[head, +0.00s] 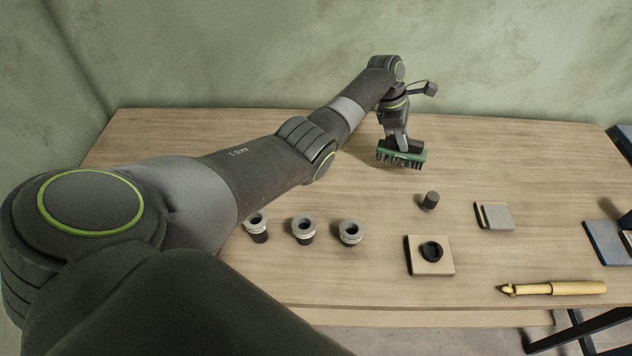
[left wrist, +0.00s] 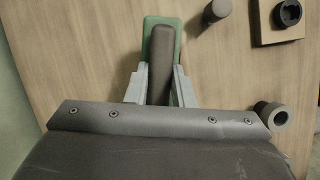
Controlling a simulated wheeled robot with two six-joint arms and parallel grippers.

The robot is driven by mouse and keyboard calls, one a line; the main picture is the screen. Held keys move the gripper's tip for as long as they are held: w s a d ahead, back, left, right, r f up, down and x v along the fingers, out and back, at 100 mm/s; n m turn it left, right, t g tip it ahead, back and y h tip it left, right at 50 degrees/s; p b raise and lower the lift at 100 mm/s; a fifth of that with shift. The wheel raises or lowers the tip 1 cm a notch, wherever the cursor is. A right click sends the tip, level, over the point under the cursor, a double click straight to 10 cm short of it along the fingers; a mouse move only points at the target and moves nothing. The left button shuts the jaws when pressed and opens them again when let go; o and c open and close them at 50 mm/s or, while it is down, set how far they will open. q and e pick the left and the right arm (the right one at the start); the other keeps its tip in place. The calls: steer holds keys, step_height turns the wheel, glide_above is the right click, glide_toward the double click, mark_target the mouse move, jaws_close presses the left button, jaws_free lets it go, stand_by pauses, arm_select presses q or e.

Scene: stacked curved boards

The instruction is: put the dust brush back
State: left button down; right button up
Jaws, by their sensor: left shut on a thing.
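The dust brush (head: 412,157) has a green body with dark bristles and a dark handle. It is over the back middle of the table in the head view. My left gripper (head: 399,143) is shut on its handle from above. In the left wrist view the green brush body (left wrist: 161,28) and dark handle (left wrist: 160,75) sit between the two fingers of my left gripper (left wrist: 158,82). I cannot tell whether the bristles touch the table. My right gripper is not in view.
On the wooden table (head: 520,160) stand several grey-topped dark cylinders (head: 304,230), a small dark cylinder (head: 429,201), a square block with a black ring (head: 431,254), a grey square piece (head: 495,216) and a yellow-handled tool (head: 555,288). Blue pieces (head: 606,242) lie at right. The back right is clear.

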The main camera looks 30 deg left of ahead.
mark_target(386, 139)
arm_select(q)
steer(key=a, duration=0.1)
steer(key=a+f+b, duration=0.1)
steer(key=s+a+f, duration=0.1)
steer(key=a, duration=0.1)
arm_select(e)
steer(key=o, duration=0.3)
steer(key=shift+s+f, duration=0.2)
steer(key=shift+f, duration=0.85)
arm_select(q)
steer(key=s+a+r+m+p, duration=0.1)
steer(key=s+a+r, duration=0.2)
steer(key=s+a, duration=0.4)
steer(key=s+a+r+p, duration=0.1)
steer(key=s+a+r, duration=0.1)
steer(key=s+a, duration=0.5)
steer(key=shift+g, duration=0.3)
steer(key=f, duration=0.3)
steer(key=s+d+f, duration=0.1)
steer(key=f, duration=0.1)
steer(key=s+d+f, duration=0.1)
steer(key=f, duration=0.2)
steer(key=shift+f+p, duration=0.3)
steer(key=shift+p, duration=0.05)
steer(key=shift+f, duration=0.35)
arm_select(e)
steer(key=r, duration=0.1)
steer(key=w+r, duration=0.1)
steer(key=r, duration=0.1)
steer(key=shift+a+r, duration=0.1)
